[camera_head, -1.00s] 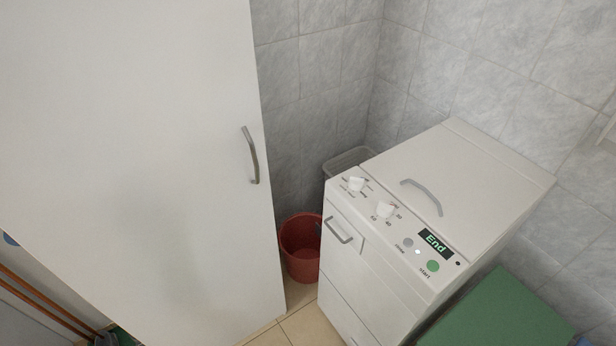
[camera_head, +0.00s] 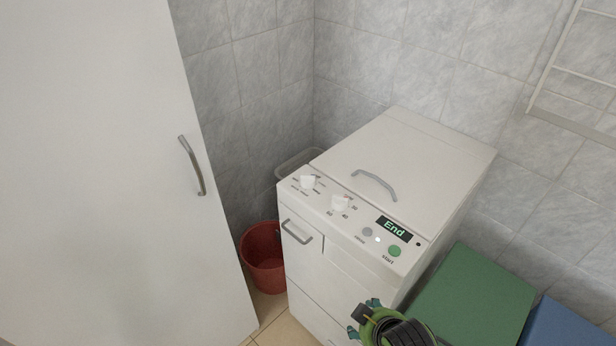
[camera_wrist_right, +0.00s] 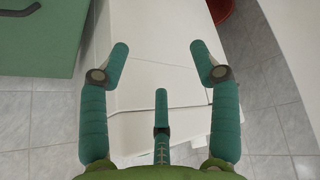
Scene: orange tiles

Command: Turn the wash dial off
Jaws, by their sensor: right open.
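The white washing machine (camera_head: 395,165) stands at the centre right, with its control panel sloping along the front edge of its top. Two white dials sit there: a left dial (camera_head: 308,182) with small labels too fine to read, and a right dial (camera_head: 340,203) with numbers around it. The display (camera_head: 394,229) reads "End". My right gripper (camera_head: 363,317) is at the bottom, in front of and below the panel, apart from the dials. In the right wrist view my right gripper (camera_wrist_right: 161,64) is open and empty over white machine surfaces. My left gripper is not in view.
A tall white cabinet (camera_head: 90,170) with a metal handle (camera_head: 192,165) stands left. A red bucket (camera_head: 262,262) sits between it and the machine. Green (camera_head: 475,300) and blue (camera_head: 565,325) boxes stand right. A white rack (camera_head: 575,75) hangs on the tiled wall.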

